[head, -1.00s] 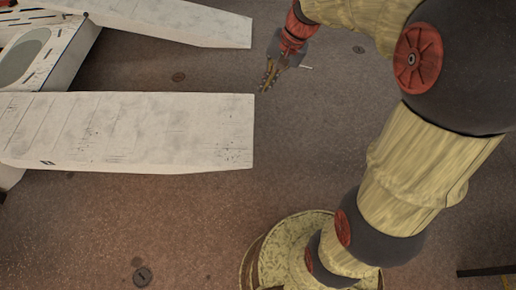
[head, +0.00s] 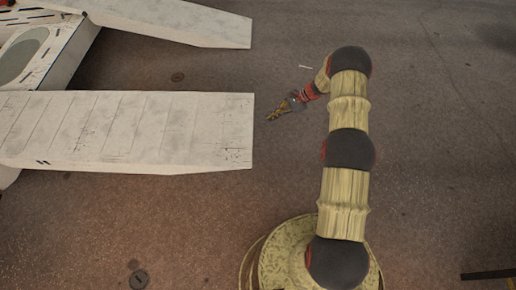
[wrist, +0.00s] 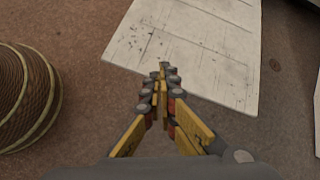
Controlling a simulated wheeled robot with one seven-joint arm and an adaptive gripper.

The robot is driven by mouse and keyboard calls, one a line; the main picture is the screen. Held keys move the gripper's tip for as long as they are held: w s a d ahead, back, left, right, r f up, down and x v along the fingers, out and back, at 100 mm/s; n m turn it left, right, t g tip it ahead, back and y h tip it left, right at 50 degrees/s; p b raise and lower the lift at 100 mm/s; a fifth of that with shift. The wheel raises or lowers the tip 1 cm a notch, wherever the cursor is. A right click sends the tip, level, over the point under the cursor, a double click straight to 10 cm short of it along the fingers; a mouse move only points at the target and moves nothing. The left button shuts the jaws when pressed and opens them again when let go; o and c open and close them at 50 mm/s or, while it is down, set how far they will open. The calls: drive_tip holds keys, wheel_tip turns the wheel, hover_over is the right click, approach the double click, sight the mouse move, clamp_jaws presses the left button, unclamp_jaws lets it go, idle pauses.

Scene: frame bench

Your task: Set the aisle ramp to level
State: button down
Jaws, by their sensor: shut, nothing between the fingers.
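Two pale, scuffed ramp boards reach out from a white structure at the left in the head view. The nearer ramp (head: 130,128) ends just left of my gripper; the farther ramp (head: 180,20) lies toward the top. I cannot tell which one is the aisle ramp. My gripper (head: 270,118) is shut and empty, a short way right of the nearer ramp's free end. In the wrist view my gripper (wrist: 162,72) points at a ramp's end (wrist: 195,45), with the fingertips overlapping its edge in the picture. I cannot tell whether they touch.
The white structure (head: 60,55) with a grey oval panel stands at the upper left. A round ribbed yellowish thing (wrist: 22,95) shows at the wrist view's left, probably my base. Brown floor (head: 440,130) is open to the right. A dark bar (head: 488,274) lies at the lower right.

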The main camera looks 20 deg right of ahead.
drive_tip(key=s+d+f+m+t+y+b, duration=0.1)
drive_tip(key=s+f+m, duration=0.15)
drive_tip(key=f, duration=0.85)
drive_tip(key=s+f+m+t+y, duration=0.1)
drive_tip(key=f+m, duration=0.2)
drive_tip(key=f, duration=0.7)
drive_tip(key=s+f+b+x, duration=0.1)
drive_tip(key=b+x, duration=0.2)
drive_tip(key=x, duration=0.6)
drive_tip(key=shift+n, duration=0.25)
drive_tip(key=shift+w+a+r+b, duration=0.15)
drive_tip(key=shift+a+r, duration=0.05)
drive_tip(key=shift+r, duration=0.45)
drive_tip(key=shift+w+a+r+b, duration=0.15)
drive_tip(key=shift+a+r, duration=0.05)
drive_tip(key=shift+r, duration=0.45)
drive_tip(key=shift+w+a+r+b, duration=0.15)
drive_tip(key=shift+w+a+r, duration=0.05)
drive_tip(key=shift+r, duration=0.45)
